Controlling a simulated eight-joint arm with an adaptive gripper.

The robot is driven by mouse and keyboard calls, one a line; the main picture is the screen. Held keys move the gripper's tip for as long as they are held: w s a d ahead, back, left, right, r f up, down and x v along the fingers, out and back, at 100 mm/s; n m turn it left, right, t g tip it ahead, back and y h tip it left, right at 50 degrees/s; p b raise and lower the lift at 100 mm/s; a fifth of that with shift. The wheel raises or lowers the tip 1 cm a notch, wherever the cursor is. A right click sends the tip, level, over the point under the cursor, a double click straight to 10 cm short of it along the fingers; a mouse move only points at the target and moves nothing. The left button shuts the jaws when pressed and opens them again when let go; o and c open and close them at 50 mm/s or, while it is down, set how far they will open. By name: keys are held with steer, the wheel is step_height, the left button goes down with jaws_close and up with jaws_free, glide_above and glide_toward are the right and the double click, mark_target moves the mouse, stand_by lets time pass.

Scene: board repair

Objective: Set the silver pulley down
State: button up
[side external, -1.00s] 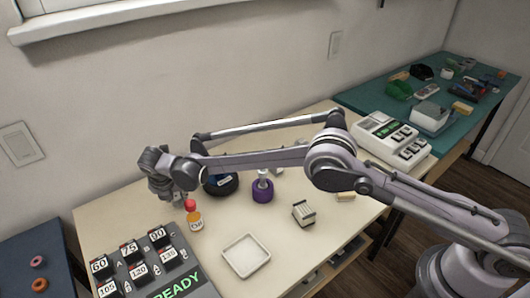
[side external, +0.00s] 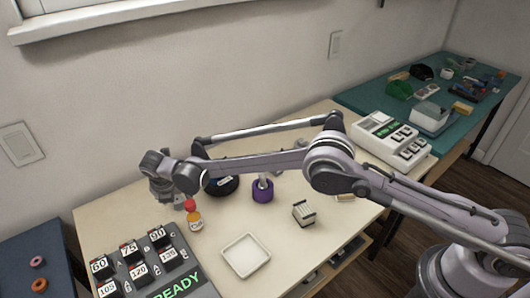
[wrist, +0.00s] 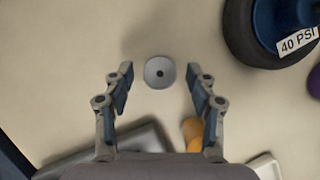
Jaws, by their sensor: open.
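The silver pulley (wrist: 159,72), a small pale disc with a dark centre hole, lies on the table in the wrist view. My gripper (wrist: 160,85) is open, with one finger on each side of the pulley and a clear gap to both. The pulley appears free of the fingers. In the side view my gripper (side external: 168,198) is low over the left part of the table, behind the orange bottle, and the pulley cannot be made out there.
An orange bottle with a red cap (side external: 193,214) stands close beside my gripper. A black and blue round object marked 40 PSI (wrist: 278,28) is nearby. A numbered panel reading READY (side external: 150,262), a white tray (side external: 246,256) and a purple holder (side external: 262,190) are around.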

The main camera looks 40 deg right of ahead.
steer(key=v, duration=1.2)
steer(key=s+d+r+m+y, duration=0.1)
steer(key=s+d+r+m, duration=0.3)
steer(key=d+r+m, duration=0.45)
steer(key=s+d+r+m, duration=0.5)
steer(key=d+r+m, duration=0.1)
steer(key=d, duration=0.6)
steer(key=s+d+f+m+t, duration=0.1)
steer(key=s+d+f+m, duration=0.1)
steer(key=s+d+m, duration=0.4)
steer(key=s+d+f+m+t+y, duration=0.1)
steer(key=s+d+f+m+t, duration=0.1)
steer(key=s+d+m, duration=0.5)
steer(key=s+m, duration=0.3)
steer(key=s, duration=0.4)
steer(key=shift+d+f, duration=0.2)
steer(key=shift+d, duration=0.1)
